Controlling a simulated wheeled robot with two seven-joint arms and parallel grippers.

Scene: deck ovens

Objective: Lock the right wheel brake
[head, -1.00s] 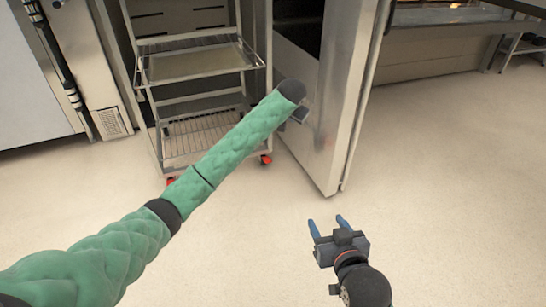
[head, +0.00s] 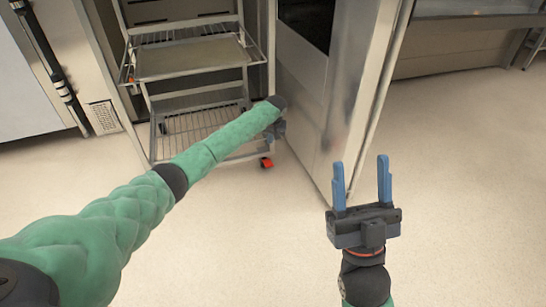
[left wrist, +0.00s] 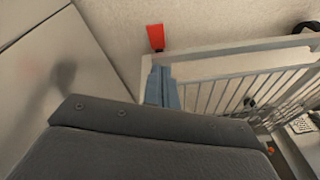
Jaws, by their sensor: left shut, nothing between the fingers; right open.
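The metal rack trolley (head: 190,60) stands at upper left. Its red right wheel brake (head: 266,162) shows at the lower right corner; in the left wrist view the red pedal (left wrist: 155,37) is at top centre, just beyond the blue fingertips. My left gripper (head: 279,130) is above the brake in the head view, its fingers mostly hidden by my arm. In the left wrist view its fingers (left wrist: 161,86) are together and empty, apart from the pedal in the picture. My right gripper (head: 361,162) is open and empty, fingers pointing up, in front of the door.
A large steel door (head: 340,90) stands open just right of the trolley, close to both grippers. The trolley's wire shelf (left wrist: 240,85) fills the right of the left wrist view. Pale floor (head: 460,200) is clear on the right.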

